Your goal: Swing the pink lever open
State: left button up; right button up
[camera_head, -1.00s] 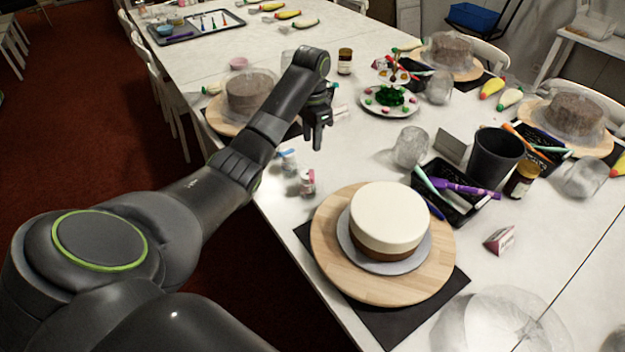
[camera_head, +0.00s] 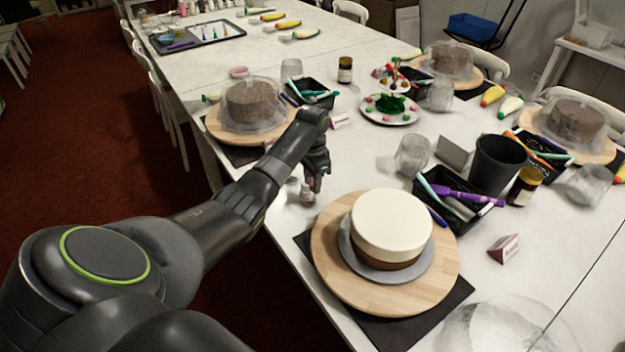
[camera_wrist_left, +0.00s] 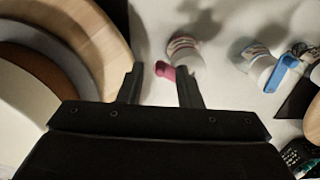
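The pink lever (camera_wrist_left: 165,70) sticks out from a small white container with red markings (camera_wrist_left: 185,52), which stands on the white table. My left gripper (camera_wrist_left: 158,84) is open, its two dark fingers apart, and the pink lever shows between the fingertips in the wrist view. I cannot tell whether they touch it. In the head view my left gripper (camera_head: 318,185) hangs low beside the small container (camera_head: 307,194), partly in front of it; the lever is not clear there. A second container with a blue lever (camera_wrist_left: 284,72) stands to the right in the wrist view. My right gripper is not in view.
A white-and-brown cake (camera_head: 391,222) on a round wooden turntable (camera_head: 335,270) stands close to the right of the gripper. Another turntable (camera_head: 222,128) with a covered cake is behind my arm. A pen tray (camera_head: 455,213) and dark cup (camera_head: 497,165) stand farther right.

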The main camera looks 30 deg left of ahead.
pick_arm(q)
grip_shut()
